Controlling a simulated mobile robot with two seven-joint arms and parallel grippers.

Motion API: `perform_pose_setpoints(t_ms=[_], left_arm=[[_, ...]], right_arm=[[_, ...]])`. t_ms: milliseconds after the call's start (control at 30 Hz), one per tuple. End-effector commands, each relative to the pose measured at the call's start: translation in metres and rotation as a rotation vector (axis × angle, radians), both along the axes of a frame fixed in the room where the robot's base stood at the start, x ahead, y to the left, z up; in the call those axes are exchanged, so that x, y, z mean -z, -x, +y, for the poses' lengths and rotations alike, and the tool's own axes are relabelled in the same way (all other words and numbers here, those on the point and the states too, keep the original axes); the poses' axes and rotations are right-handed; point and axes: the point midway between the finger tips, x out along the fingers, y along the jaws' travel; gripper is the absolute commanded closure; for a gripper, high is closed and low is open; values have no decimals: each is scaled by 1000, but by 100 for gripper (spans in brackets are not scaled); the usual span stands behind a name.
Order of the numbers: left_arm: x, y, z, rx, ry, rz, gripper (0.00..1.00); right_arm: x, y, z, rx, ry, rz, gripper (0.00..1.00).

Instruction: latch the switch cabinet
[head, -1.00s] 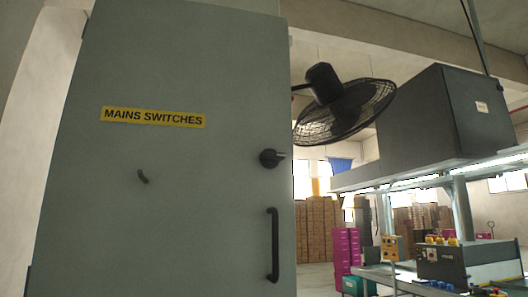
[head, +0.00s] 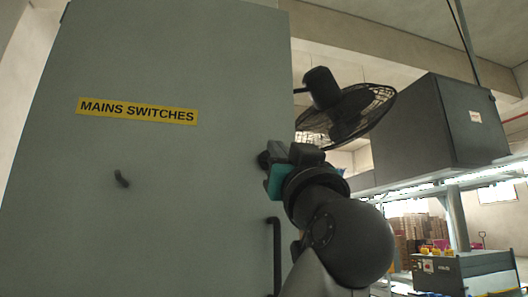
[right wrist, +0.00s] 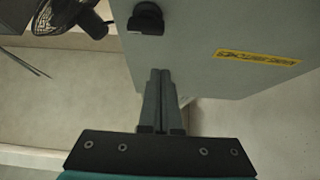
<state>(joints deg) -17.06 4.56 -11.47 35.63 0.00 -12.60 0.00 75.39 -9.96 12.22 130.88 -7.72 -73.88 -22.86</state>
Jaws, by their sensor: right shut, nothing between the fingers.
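The grey switch cabinet (head: 150,210) fills the left of the head view, with a yellow "MAINS SWITCHES" label (head: 137,111) on its front. Its black latch knob (head: 264,160) is by the right edge, mostly hidden behind my right gripper (head: 277,152). The knob (right wrist: 146,18) shows clearly at the top of the right wrist view. There my right gripper (right wrist: 160,72) has its fingers together and empty, apart from the knob in the picture. A black vertical handle (head: 275,250) sits below the knob, partly hidden by my arm. My left gripper is not in view.
A black fan (head: 345,108) is just right of the cabinet's edge. A large dark box (head: 430,122) stands on a raised frame at right.

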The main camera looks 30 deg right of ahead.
Motion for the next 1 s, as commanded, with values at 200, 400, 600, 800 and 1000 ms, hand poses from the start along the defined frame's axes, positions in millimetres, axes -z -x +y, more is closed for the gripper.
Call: perform_pose_setpoints(t_ms=[200,400,600,800,1000], left_arm=[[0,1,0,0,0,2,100],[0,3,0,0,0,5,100],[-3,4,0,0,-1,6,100],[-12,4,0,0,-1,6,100],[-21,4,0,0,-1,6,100]], right_arm=[[-5,6,-1,2,-2,-15,100],[-5,5,-1,2,-2,-14,100],[-13,-5,-3,2,-1,-12,100],[-34,-29,-10,1,0,-12,100],[-56,-55,-17,0,-1,-12,100]])
